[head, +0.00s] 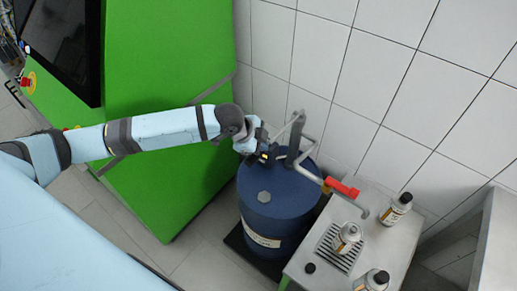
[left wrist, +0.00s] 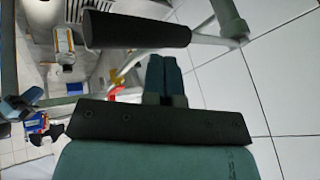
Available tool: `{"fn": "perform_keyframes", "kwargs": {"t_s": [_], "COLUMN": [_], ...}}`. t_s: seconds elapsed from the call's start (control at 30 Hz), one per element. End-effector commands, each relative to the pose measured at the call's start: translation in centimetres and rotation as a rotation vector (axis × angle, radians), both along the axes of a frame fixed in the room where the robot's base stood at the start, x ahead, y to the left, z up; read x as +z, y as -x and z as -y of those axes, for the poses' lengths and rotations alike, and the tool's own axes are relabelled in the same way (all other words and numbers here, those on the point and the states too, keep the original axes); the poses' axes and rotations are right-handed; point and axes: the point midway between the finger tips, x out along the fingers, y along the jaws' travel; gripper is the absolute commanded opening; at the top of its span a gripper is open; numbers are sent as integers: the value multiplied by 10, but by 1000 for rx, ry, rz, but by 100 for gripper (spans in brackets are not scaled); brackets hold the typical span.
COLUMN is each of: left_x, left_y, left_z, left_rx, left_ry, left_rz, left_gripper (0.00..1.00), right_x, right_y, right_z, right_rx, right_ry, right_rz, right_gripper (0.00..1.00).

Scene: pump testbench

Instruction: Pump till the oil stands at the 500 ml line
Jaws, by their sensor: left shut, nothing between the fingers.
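A blue drum (head: 275,205) stands by the tiled wall with a grey hand pump (head: 297,135) on top. The pump's outlet pipe with a red part (head: 342,188) reaches right over a small metal table. A container (head: 347,233) stands on the table's drain grate, near the pipe's end; its oil level and 500 ml line cannot be read. My left gripper (head: 268,152) is at the pump, above the drum. In the left wrist view its fingers (left wrist: 165,73) are shut and empty, just short of the dark pump handle grip (left wrist: 135,30). My right gripper is not in view.
Two more labelled bottles (head: 397,208) (head: 373,281) and a small black cap (head: 310,268) are on the metal table (head: 382,240). A green cabinet (head: 170,60) with a dark screen stands left of the drum. The wall is close behind the pump.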

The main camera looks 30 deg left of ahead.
Motion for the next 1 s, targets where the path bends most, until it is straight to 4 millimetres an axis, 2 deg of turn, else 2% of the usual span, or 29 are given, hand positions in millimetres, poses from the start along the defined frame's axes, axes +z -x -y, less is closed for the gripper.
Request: {"fn": "perform_keyframes", "kwargs": {"t_s": [1.0], "left_x": [-13], "left_y": [2], "left_z": [0], "left_rx": [0], "left_ry": [0], "left_rz": [-1], "left_gripper": [0], "right_x": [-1], "right_y": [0], "right_z": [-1], "right_rx": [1], "right_ry": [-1], "right_rz": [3], "right_gripper": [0]}}
